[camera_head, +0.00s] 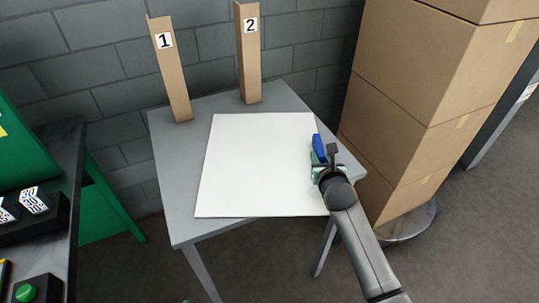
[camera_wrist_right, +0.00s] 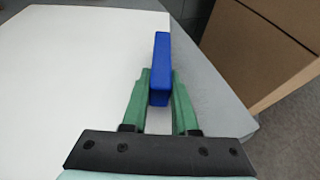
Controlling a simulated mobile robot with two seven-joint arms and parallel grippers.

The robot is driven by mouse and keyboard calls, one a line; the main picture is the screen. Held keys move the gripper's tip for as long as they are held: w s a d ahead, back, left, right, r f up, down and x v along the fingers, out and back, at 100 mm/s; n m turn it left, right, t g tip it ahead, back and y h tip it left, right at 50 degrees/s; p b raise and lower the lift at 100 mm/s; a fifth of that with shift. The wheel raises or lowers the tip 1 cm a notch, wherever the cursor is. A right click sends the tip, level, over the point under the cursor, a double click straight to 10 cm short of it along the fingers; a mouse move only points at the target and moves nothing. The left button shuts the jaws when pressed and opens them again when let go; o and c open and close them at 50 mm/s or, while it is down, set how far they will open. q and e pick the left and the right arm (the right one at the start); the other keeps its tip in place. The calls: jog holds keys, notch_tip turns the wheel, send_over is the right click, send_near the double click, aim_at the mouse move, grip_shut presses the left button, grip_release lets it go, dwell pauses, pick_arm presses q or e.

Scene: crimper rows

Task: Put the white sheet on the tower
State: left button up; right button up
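The white sheet (camera_head: 258,165) lies flat on the grey table, and its right part also fills the left of the right wrist view (camera_wrist_right: 70,60). A blue block (camera_head: 318,147) stands at the sheet's right edge; whether it is joined to the sheet I cannot tell. My right gripper (camera_wrist_right: 161,88) has its green fingers on both sides of the blue block and appears closed on it. In the head view my right gripper (camera_head: 322,165) is at the table's right side. A tower of stacked cardboard boxes (camera_head: 405,120) stands right of the table. My left gripper is not in view.
The grey table (camera_head: 180,190) carries two upright cardboard posts at its back, marked 1 (camera_head: 172,80) and 2 (camera_head: 250,60). The box tower stands on a round metal base (camera_head: 412,228). A dark bench (camera_head: 68,150) with green panels is at the left. A grey block wall is behind.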

grip_shut()
jog(key=shift+r, duration=0.1)
dwell(0.3)
